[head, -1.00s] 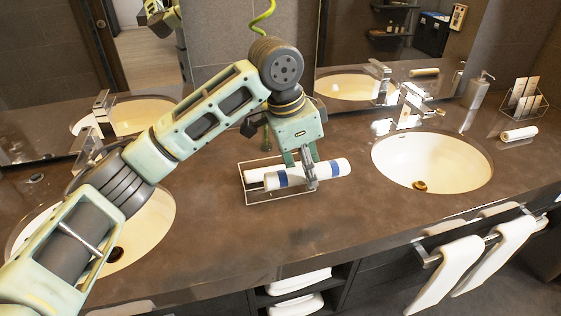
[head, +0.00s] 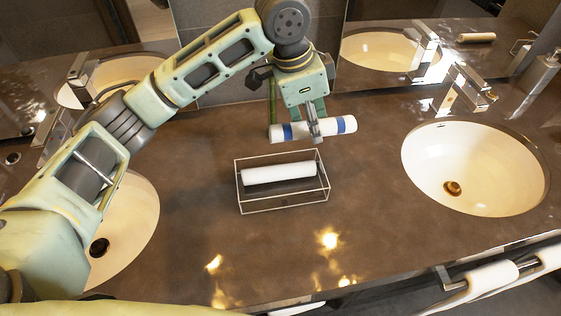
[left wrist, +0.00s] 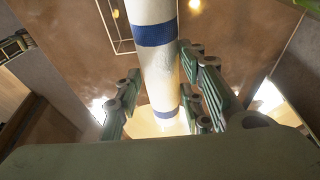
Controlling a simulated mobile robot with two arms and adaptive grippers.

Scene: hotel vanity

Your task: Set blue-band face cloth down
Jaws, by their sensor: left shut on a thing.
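The blue-band face cloth (head: 342,125) is a rolled white cloth with blue bands near both ends. My left gripper (head: 314,128) is shut on its middle and holds it level above the counter, behind the clear tray. In the left wrist view the cloth (left wrist: 160,70) runs lengthwise between the two fingers. A clear wire-edged tray (head: 284,204) stands on the counter in front of it, and a plain white rolled cloth (head: 279,173) lies inside along its back half. My right gripper is not in view.
A sink (head: 475,165) with a chrome faucet (head: 462,90) is at the right. Another sink (head: 125,225) is at the left, partly behind my arm. The brown counter (head: 365,200) is bare between the tray and the right sink. A mirror stands behind.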

